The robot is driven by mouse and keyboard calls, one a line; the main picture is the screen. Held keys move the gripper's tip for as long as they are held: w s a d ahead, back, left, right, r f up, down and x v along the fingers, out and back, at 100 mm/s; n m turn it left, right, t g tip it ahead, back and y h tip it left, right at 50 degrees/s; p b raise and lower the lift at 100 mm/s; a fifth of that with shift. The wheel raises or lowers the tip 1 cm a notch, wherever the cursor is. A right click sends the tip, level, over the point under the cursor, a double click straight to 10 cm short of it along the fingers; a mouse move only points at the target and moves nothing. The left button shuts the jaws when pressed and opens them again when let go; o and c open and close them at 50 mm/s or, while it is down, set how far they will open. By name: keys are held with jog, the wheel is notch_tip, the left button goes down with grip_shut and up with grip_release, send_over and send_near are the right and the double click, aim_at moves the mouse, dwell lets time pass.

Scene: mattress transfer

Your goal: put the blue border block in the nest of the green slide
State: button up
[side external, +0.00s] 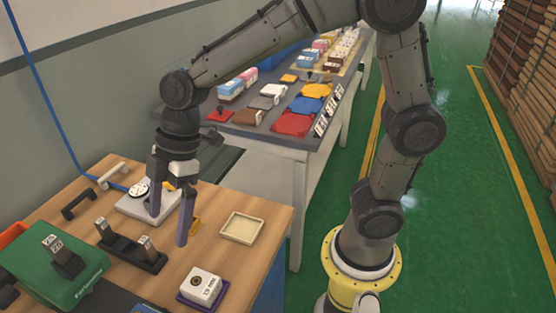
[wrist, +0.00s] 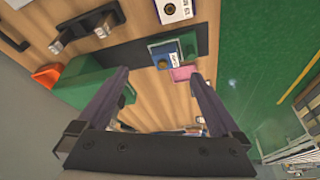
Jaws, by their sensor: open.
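A small blue piece (wrist: 163,50) with a white label lies on a dark mat (wrist: 118,52) in the wrist view; I take it for the blue border block, but it is too small to be certain. A green piece (wrist: 188,42) adjoins it on the right and may be the green slide; its nest cannot be made out. In the side view, only a bit of blue (side external: 148,308) shows at the bottom edge. My gripper (side external: 168,229) is open and empty, pointing down above the wooden bench. Its spread fingers also show in the wrist view (wrist: 159,73).
A green box (side external: 85,277) and a black clamp stand (side external: 125,246) stand at left. A white block (side external: 204,284) on a purple base and a shallow cream tray (side external: 242,227) are at right. A white gauge plate (side external: 135,206) lies behind the fingers. A pink piece (wrist: 183,73) adjoins the blue one.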

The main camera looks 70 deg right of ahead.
jog(key=s+d+r+m+t+h, duration=0.2)
jog(key=s+d+m, duration=0.4)
jog(key=s+d, duration=0.2)
jog(key=s+d+r+m+t+h, duration=0.1)
jog(key=s+d+r+m+t, duration=0.1)
jog(key=s+d+m, duration=0.5)
jog(key=s+d, duration=0.1)
jog(key=d, duration=0.1)
jog(key=shift+s+d+r+m+h, duration=0.25)
jog(key=shift+d+r+m+h, duration=0.05)
jog(key=shift+r+h, duration=0.1)
